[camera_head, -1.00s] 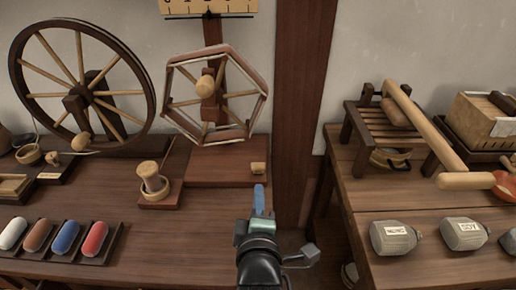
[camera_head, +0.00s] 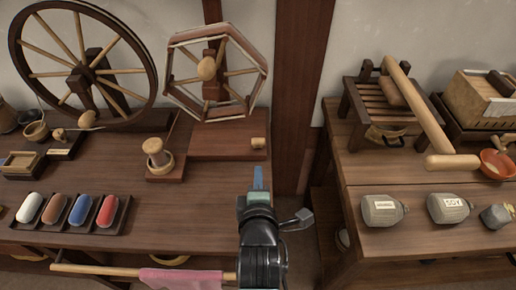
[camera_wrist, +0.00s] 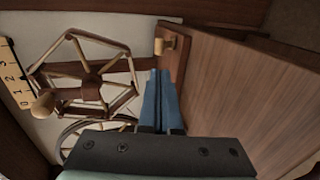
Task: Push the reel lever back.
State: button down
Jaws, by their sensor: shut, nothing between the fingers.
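The reel (camera_head: 217,70), a six-sided wooden frame with a round hub knob, stands on a dark wooden base (camera_head: 225,149) at the back of the left table. A small pale wooden knob (camera_head: 258,143), which looks like the reel lever, sits at the base's right end. In the wrist view the knob (camera_wrist: 168,43) is just beyond my fingertips, and the reel (camera_wrist: 85,75) is to the left. My gripper (camera_head: 258,170), with blue fingers, is shut and empty, in front of the knob and apart from it. Its fingers (camera_wrist: 160,80) also show in the wrist view.
A spinning wheel (camera_head: 82,65) stands left of the reel, with a wooden spool (camera_head: 157,153) between. A tray (camera_head: 72,222) of coloured rolls lies in front. A dark post (camera_head: 303,95) and a gap separate the right table (camera_head: 400,160).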

aim_at(258, 142)
jog(key=b+x, duration=0.3)
jog(key=x, duration=0.9)
jog(key=shift+w+f, duration=0.1)
jog(key=shift+w, duration=0.2)
jog(key=shift+w+r+g+p, duration=0.2)
jog(key=shift+r+g+p, duration=0.15)
jog(key=shift+p, duration=0.5)
